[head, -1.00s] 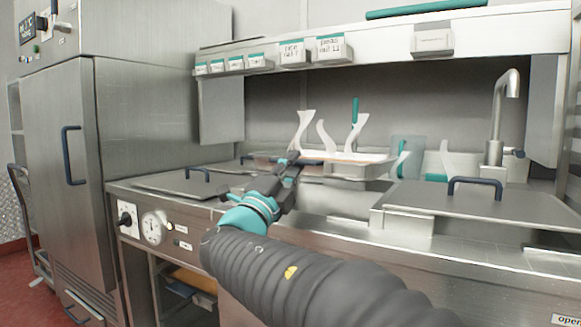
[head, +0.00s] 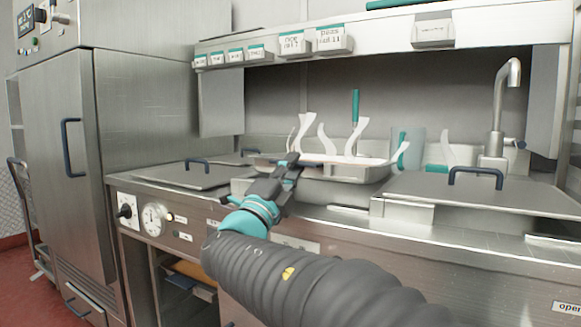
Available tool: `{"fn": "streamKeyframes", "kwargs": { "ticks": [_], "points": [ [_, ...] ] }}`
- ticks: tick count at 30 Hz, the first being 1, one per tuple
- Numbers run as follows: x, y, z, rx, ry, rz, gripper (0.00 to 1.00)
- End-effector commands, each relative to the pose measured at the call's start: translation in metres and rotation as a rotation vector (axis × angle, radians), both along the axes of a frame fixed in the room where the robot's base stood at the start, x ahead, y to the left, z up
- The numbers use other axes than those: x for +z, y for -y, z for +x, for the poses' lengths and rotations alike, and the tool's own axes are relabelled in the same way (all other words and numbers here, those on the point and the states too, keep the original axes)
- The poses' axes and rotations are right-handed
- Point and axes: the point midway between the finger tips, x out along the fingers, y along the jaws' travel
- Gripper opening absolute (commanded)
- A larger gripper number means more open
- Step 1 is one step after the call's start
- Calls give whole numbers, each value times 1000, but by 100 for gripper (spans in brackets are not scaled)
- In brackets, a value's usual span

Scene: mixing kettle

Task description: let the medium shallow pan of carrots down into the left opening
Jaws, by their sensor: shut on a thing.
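The shallow steel pan (head: 345,173) is just above the counter, right of my gripper. A thin pale orange strip shows along its rim; the carrots themselves are hardly visible from this low angle. My gripper (head: 286,163) is shut on the pan's near left edge, and the pan looks about level. The left opening is mostly hidden behind my gripper and the pan. I cannot tell whether the pan's underside touches the opening's rim.
Closed lids with dark handles lie on the left (head: 185,176) and right (head: 490,193) of the counter. White utensils (head: 327,143) and a tap (head: 499,110) stand behind. A labelled shelf (head: 400,38) hangs above. A tall steel cabinet (head: 75,170) is at left.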

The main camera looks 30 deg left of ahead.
Motion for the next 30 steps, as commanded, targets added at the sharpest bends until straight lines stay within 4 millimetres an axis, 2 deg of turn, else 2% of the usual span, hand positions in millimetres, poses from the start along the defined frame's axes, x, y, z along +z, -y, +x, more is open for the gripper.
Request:
{"fn": "streamKeyframes", "kwargs": {
  "ticks": [30],
  "points": [
    [-24, 1, -1, 0, 16, 0, 0]
  ]
}}
